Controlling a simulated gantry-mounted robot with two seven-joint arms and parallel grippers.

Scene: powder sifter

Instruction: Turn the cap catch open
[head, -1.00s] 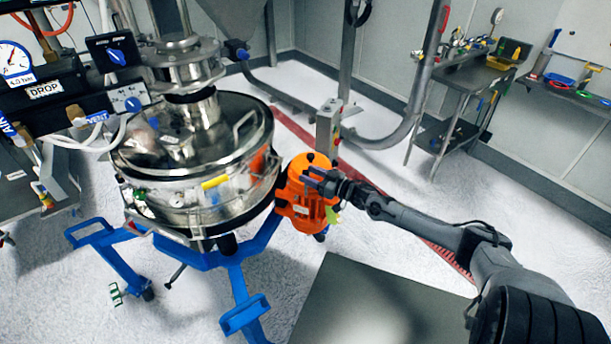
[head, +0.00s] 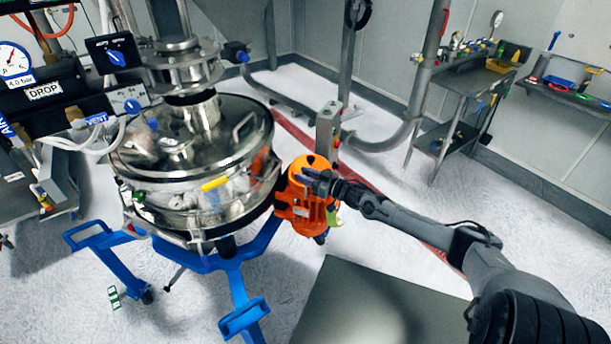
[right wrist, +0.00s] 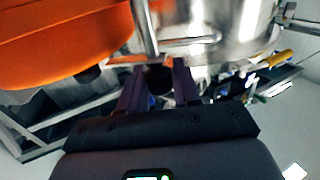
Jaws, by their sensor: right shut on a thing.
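My right gripper (head: 309,180) reaches in from the right, at the upper part of the motor. In the right wrist view, its purple-tinted fingers (right wrist: 158,84) are close together on a small dark part (right wrist: 158,76), between the orange housing and the steel drum. I cannot tell for certain that this part is the cap catch; it is mostly hidden by the fingers. My left gripper is not in view.
Blue frame legs (head: 235,275) spread below the drum. A panel with DROP and VENT labels (head: 60,92) and blue knobs is at the left. A grey flat surface (head: 375,300) lies at the front. A grey post (head: 328,130) stands behind the motor. Workbenches are at the back right.

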